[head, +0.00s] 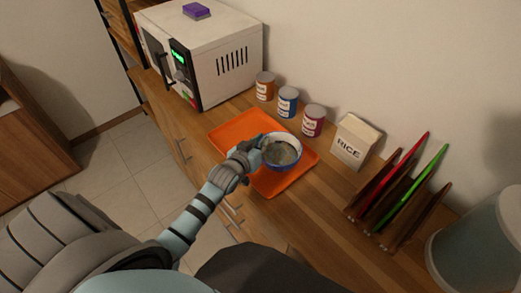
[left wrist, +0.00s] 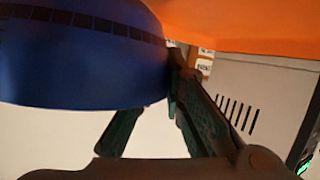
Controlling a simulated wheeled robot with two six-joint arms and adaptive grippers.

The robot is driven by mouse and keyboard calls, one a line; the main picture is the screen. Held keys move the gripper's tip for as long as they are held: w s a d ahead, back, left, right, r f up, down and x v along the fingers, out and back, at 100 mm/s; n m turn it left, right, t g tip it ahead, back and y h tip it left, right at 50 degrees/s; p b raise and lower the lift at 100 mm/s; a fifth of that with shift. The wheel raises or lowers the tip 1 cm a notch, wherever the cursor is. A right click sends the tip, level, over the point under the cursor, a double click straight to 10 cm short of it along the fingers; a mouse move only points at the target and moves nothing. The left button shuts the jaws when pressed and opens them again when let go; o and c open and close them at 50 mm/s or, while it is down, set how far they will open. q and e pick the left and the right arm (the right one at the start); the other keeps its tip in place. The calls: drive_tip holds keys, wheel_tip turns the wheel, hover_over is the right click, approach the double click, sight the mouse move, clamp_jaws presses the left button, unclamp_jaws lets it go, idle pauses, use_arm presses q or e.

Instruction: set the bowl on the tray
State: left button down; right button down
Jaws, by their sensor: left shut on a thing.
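The blue bowl (head: 284,161) with a pale inside is over the orange tray (head: 231,126) on the wooden counter. It also fills the upper left of the left wrist view (left wrist: 75,60). The tray shows in the left wrist view (left wrist: 250,25) too. My left gripper (head: 262,146) is at the bowl's left side and is shut on its rim. Its fingers (left wrist: 175,90) meet the bowl's edge in the left wrist view. I cannot tell whether the bowl's base touches the tray. My right gripper is not in view.
A microwave (head: 225,62) with a purple sponge (head: 196,10) stands behind left. Spice cans in orange (head: 265,87), blue (head: 288,102) and dark red (head: 313,121) line the wall. A rice box (head: 355,141) and a rack of boards (head: 402,190) are to the right.

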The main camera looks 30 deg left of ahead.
use_arm(q)
wheel_tip(320, 180, down, 3)
drive_tip(key=shift+r, duration=0.3)
drive_tip(key=c, duration=2.1)
unclamp_jaws()
drive_tip(key=shift+f+b, duration=0.2)
drive_tip(key=shift+b, duration=0.1)
drive_tip(key=o, duration=0.4)
drive_tip(key=shift+r, duration=0.1)
